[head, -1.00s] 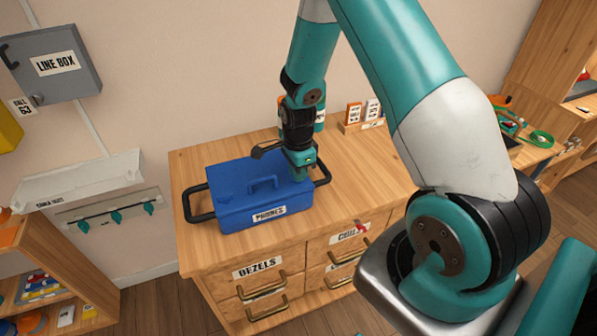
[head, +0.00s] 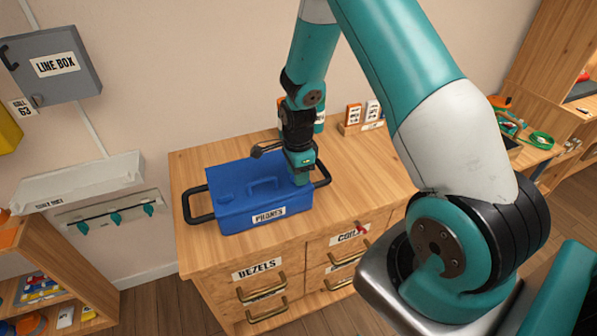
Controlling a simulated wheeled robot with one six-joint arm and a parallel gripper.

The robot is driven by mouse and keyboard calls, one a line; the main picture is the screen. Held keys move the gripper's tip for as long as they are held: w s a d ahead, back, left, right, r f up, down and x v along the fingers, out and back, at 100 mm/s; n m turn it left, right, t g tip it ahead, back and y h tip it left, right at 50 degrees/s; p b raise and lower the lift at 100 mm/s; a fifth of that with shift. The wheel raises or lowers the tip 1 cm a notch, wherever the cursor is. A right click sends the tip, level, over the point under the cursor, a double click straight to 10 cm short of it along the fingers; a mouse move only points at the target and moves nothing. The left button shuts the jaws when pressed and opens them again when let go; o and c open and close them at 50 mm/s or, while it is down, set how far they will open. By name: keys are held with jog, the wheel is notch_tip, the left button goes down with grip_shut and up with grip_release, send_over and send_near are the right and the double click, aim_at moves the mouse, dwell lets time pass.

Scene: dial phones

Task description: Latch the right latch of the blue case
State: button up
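The blue case (head: 240,199) stands on the wooden cabinet top with its lid down and a "PHONES" label on its front. The right latch is hidden behind my gripper or too small to make out. The fingers are too small and covered to tell whether they are open or shut.
The cabinet top (head: 365,180) is clear to the right of the case. Small cards in a holder (head: 362,122) stand at the back. Drawers with handles (head: 262,292) are below. A grey line box (head: 52,66) hangs on the wall at left.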

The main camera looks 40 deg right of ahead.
jog(key=shift+r, duration=0.1)
notch_tip(320, 180, up, 17)
jog(key=b, duration=0.2)
dwell(0.3)
jog(key=shift+r, duration=0.1)
jog(key=s+a+r+n+y, duration=0.1)
jog(key=s+a+r+n, duration=0.25)
jog(key=a+n, duration=0.25)
jog(key=s+a+r+n+y, duration=0.1)
jog(key=s+a+r+n, duration=0.1)
jog(key=s+a+n, duration=0.35)
jog(key=s+a+r+n+y, duration=0.2)
jog(key=s+a+n, duration=0.9)
jog(key=n, duration=0.6)
jog(key=shift+s+r, duration=0.25)
jog(key=shift+s, duration=0.85)
jog(key=shift+d, duration=0.1)
